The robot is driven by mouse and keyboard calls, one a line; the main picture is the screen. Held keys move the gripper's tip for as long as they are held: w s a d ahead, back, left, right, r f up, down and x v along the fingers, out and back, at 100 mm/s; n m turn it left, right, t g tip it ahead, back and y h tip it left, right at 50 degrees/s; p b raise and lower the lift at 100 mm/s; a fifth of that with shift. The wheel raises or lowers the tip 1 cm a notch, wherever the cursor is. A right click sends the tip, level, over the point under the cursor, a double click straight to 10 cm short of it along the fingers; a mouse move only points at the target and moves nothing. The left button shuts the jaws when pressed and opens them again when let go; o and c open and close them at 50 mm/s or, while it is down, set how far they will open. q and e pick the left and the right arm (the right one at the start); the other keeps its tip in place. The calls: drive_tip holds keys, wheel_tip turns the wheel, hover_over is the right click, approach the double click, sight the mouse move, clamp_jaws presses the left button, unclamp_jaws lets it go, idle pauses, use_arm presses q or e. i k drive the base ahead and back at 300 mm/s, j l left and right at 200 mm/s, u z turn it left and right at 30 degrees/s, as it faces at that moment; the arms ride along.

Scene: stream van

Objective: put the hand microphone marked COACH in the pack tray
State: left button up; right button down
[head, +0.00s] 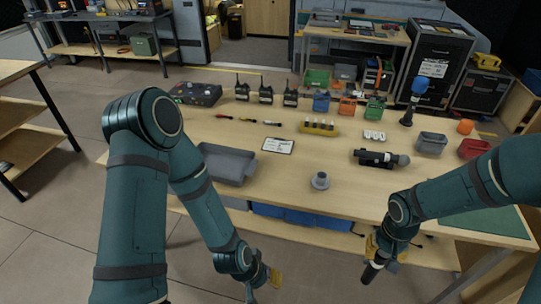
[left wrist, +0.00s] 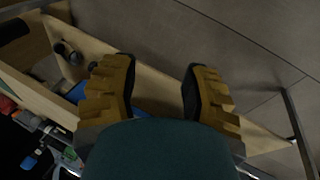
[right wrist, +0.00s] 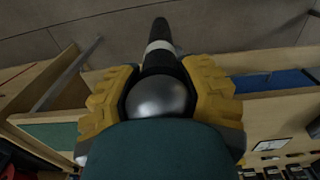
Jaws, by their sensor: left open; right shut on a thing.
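My right gripper (head: 384,254) is shut on a hand microphone (right wrist: 160,95) with a silver ball grille and a black body with a pale band. The microphone (head: 372,272) hangs tilted in front of the table's front edge in the head view. No COACH mark is readable on it. A shallow grey tray (head: 228,163), likely the pack tray, lies empty at the table's left front. My left gripper (head: 265,278) is open and empty, low in front of the table; its spread fingers also show in the left wrist view (left wrist: 158,90).
A label card (head: 278,146), a small grey round stand (head: 320,181) and a black device (head: 380,158) lie right of the tray. A blue-topped microphone (head: 417,90) stands far right near grey (head: 431,144) and red bins (head: 473,149). Several radios line the back.

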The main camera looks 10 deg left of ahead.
sight(221, 167)
drive_tip(key=i+j+u, duration=0.1)
drive_tip(key=u, duration=0.35)
drive_tip(key=i+j+u, duration=0.1)
drive_tip(key=u, duration=0.35)
drive_tip(key=i+j, duration=0.05)
drive_tip(key=j, duration=0.05)
